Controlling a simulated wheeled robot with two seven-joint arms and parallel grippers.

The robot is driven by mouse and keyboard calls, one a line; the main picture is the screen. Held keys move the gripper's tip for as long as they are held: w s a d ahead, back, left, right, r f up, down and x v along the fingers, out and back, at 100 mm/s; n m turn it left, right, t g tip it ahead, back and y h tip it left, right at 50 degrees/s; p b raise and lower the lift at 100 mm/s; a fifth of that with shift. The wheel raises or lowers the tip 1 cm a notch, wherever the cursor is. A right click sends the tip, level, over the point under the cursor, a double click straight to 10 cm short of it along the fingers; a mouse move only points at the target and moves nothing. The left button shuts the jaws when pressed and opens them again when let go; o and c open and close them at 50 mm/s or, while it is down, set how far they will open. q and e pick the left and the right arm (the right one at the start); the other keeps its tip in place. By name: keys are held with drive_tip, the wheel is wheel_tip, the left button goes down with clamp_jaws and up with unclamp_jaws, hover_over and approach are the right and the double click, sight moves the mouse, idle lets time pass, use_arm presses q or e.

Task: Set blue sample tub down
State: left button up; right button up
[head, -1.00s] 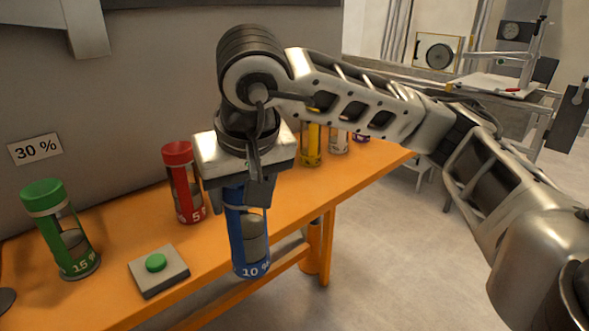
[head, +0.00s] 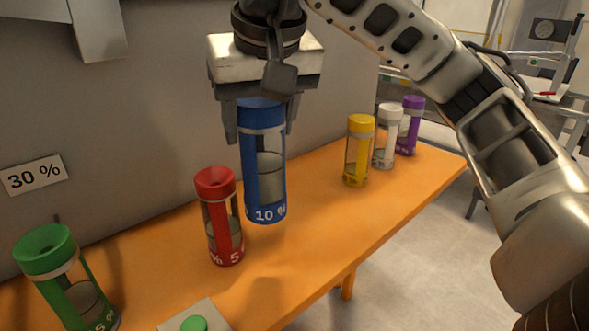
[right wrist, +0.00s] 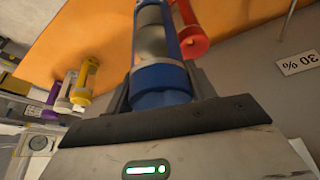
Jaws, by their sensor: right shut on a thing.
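The blue sample tub (head: 264,172), marked 10 %, hangs upright in my right gripper (head: 262,118). The fingers are shut around its blue lid end, which also shows close up in the right wrist view (right wrist: 160,84). Its base appears above the orange bench (head: 330,215), right of the red tub; whether it touches the bench is hard to tell, but it looks raised. My left gripper is not in view.
The red tub (head: 221,220) stands close left of the blue one. A green tub (head: 75,275) and a green button box (head: 196,320) are at the near left. Yellow (head: 358,152), white (head: 386,137) and purple (head: 409,127) tubs stand at the far right. Bare bench lies between blue and yellow.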

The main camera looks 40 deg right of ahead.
drive_tip(key=w+d+f, duration=0.7)
drive_tip(key=w+f, duration=0.1)
drive_tip(key=f, duration=0.3)
drive_tip(key=shift+w+d+f, duration=0.15)
drive_tip(key=shift+d+f, duration=0.05)
drive_tip(key=shift+f, duration=0.2)
drive_tip(key=shift+f, duration=0.15)
drive_tip(key=o, duration=1.5)
drive_tip(key=shift+o, duration=0.2)
